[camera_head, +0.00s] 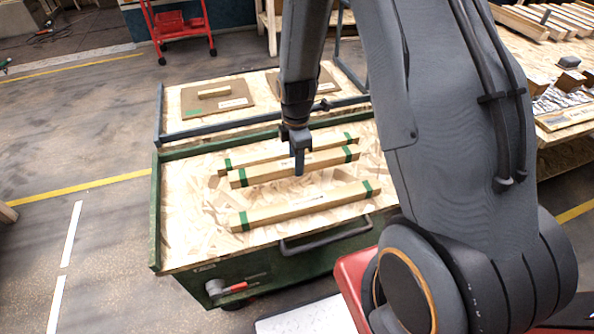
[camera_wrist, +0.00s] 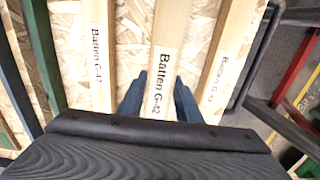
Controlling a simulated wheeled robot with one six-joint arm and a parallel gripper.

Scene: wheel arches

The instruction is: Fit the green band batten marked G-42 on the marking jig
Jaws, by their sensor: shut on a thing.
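Three pale wooden battens with green end bands lie along the green-sided cart: a back one (camera_head: 262,154), a middle one (camera_head: 265,173) and a front one (camera_head: 300,207). My gripper (camera_head: 299,165) points down at the middle batten. In the wrist view my gripper (camera_wrist: 160,100) is shut on the middle batten (camera_wrist: 172,45), one blue finger on each side of it. Its label reads "Batten G-42"; the left batten (camera_wrist: 97,45) and the right batten (camera_wrist: 232,50) carry like labels. I cannot tell whether the held batten is clear of the cart top. I cannot identify the marking jig.
The cart top (camera_head: 185,215) is chipboard within a raised green rim. Behind it, brown boards (camera_head: 240,93) with labels lie on another top beyond a blue-grey rail. A red trolley (camera_head: 180,25) stands at the back. A bench (camera_head: 555,60) with wood pieces is at right. Floor at left is open.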

